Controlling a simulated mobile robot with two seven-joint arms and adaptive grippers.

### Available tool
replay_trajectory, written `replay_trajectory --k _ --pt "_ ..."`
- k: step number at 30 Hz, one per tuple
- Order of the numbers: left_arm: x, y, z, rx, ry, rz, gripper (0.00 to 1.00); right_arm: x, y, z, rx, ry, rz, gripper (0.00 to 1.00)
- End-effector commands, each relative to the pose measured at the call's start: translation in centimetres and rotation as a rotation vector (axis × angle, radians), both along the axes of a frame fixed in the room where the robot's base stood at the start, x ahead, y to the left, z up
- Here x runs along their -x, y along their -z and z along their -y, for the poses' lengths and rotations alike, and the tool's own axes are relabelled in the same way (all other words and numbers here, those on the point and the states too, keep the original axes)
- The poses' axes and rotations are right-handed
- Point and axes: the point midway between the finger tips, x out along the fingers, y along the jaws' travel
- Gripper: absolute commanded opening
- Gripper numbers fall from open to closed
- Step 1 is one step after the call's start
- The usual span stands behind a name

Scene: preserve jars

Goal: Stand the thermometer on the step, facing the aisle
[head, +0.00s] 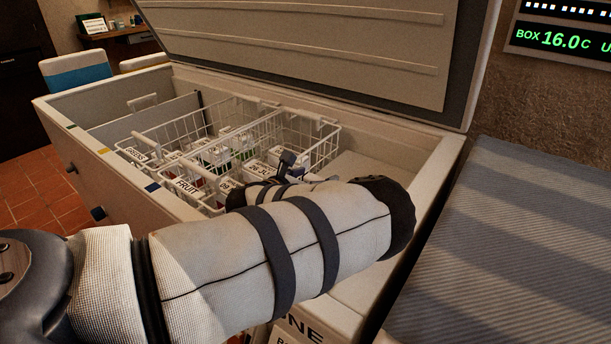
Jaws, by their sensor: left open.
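I cannot make out a thermometer; my left arm hides part of the chest freezer. A pale raised ledge (368,167) at the right end inside the freezer looks like the step, and its visible part is bare. My left gripper (287,163) is over the right part of the wire baskets, left of the ledge. Its dark fingers are small and partly hidden behind my padded forearm. It is open, and I see nothing held in it. My right gripper is out of view.
The open freezer (120,178) holds white wire baskets (165,136) with labelled packs. Its lid (300,45) stands raised behind. A wall display (560,38) reads BOX 16.0C. A grey striped surface (520,250) lies at right. Tiled floor (40,190) is clear at left.

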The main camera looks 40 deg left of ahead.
Motion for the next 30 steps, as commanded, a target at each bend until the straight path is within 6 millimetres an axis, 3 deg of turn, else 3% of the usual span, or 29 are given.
replay_trajectory --k 9,15,30 --pt "6.9 -2.3 0.6 -0.002 -0.004 0.002 0.69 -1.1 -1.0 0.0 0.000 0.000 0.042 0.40" --pt "9.9 -3.2 1.0 -0.001 -0.002 0.001 0.69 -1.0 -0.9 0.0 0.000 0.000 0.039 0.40" --pt "10.7 -3.5 1.2 0.000 0.001 0.002 0.69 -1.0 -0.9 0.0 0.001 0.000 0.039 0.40"
